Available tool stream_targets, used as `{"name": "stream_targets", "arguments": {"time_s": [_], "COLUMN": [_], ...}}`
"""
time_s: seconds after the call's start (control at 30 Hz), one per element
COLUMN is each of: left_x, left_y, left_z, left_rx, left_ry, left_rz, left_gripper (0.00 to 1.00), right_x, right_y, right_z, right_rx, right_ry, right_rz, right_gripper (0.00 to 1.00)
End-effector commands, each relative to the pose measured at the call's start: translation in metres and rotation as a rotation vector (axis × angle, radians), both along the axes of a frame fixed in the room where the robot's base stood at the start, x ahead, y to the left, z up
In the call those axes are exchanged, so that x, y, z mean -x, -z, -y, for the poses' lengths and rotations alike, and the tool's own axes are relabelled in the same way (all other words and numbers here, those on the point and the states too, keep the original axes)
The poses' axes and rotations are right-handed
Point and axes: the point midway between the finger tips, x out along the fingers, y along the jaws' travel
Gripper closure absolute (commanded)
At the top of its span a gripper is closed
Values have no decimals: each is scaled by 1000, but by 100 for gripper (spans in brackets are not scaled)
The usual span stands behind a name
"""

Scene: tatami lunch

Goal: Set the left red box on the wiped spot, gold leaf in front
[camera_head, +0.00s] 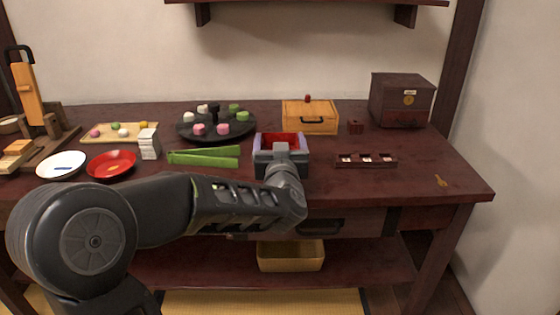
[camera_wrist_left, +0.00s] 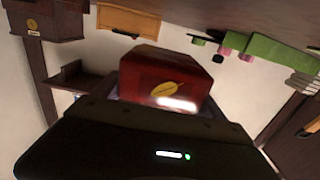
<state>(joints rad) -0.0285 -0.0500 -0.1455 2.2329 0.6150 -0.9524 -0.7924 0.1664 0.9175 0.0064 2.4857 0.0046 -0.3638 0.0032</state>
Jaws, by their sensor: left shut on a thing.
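The red box (camera_head: 281,139) is between the jaws of my left gripper (camera_head: 281,150) near the table's front middle, with its red open inside showing from above in the head view. In the left wrist view the red box (camera_wrist_left: 168,75) fills the middle, and the gold leaf (camera_wrist_left: 168,89) is on the face toward the wrist camera. My left gripper is shut on the box. I cannot tell whether the box touches the tabletop. I cannot make out a wiped spot. A second such red box is not clear in view. My right gripper is not in view.
Green bamboo pieces (camera_head: 203,156) lie left of the box and a dark sweets platter (camera_head: 217,132) behind them. A wooden box (camera_head: 310,117) stands behind and a small dark rack (camera_head: 365,160) to the right. The table (camera_head: 420,165) is bare further right, before a brass key (camera_head: 441,181).

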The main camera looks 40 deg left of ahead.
Motion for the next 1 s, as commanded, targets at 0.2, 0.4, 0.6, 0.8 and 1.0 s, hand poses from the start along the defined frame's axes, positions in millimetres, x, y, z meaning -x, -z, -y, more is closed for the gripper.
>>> {"name": "stream_targets", "arguments": {"time_s": [0.2, 0.4, 0.6, 0.8, 1.0], "left_x": [0, 0, 0, 0, 0], "left_y": [28, 51, 50, 54, 53], "left_z": [0, 0, 0, 0, 0], "left_rx": [-1, -1, -1, 0, 0], "left_ry": [1, 0, 0, 0, 0], "left_rz": [-3, -1, 1, 0, 0], "left_gripper": [61, 61, 61, 61, 3], "right_x": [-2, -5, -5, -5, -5], "right_y": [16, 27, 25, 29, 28], "right_z": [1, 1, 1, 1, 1], "right_rx": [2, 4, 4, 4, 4], "right_ry": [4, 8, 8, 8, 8], "right_rz": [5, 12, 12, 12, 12], "right_gripper": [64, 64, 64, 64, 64]}}
